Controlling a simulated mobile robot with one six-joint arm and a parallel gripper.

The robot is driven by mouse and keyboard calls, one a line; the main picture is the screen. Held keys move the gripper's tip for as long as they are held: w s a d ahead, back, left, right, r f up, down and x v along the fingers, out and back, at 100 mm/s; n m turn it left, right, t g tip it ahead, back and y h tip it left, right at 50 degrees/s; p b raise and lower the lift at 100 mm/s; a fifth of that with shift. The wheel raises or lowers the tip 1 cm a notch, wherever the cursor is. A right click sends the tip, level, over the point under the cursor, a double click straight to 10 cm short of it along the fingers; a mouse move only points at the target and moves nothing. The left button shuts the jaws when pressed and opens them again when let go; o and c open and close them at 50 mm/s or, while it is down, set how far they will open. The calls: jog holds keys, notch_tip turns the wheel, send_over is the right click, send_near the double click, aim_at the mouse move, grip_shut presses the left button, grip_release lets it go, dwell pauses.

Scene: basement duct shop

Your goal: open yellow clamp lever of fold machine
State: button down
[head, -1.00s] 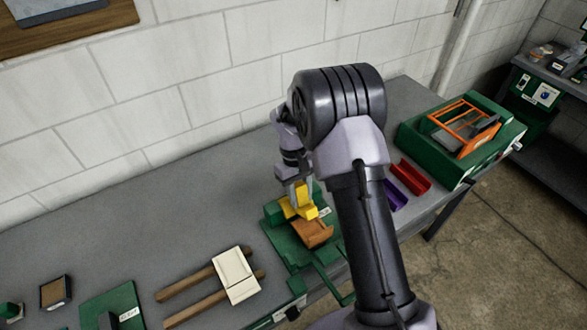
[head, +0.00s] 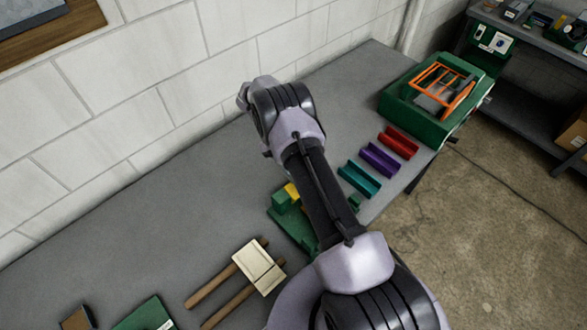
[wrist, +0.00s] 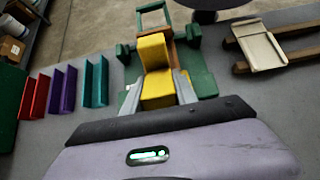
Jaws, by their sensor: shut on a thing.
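The green fold machine (head: 283,213) sits on the grey bench in the head view, partly hidden behind my arm. Its yellow clamp lever (head: 292,190) shows only as a small piece there. In the wrist view the lever (wrist: 153,52) stands out clearly, with its lower part between my two grey fingers. My gripper (wrist: 160,82) is shut on it. The machine's green base (wrist: 203,75) lies beyond, with a brown piece (wrist: 168,28) on it, partly hidden by the lever. In the head view my gripper is hidden behind the arm.
Teal (head: 359,180), purple (head: 381,160) and red (head: 398,142) channels lie right of the machine. A green machine with an orange frame (head: 436,105) stands farther right.

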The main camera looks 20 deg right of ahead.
dwell(0.4)
jog(key=c, duration=1)
grip_release()
jog(key=shift+r, duration=0.15)
notch_tip(320, 180, up, 3)
jog(key=shift+w+r, duration=0.1)
jog(key=s+a+r, duration=0.1)
jog(key=s+a, duration=0.2)
jog(key=s, duration=1.3)
jog(key=shift+a+r, duration=0.15)
jog(key=shift+r, duration=0.05)
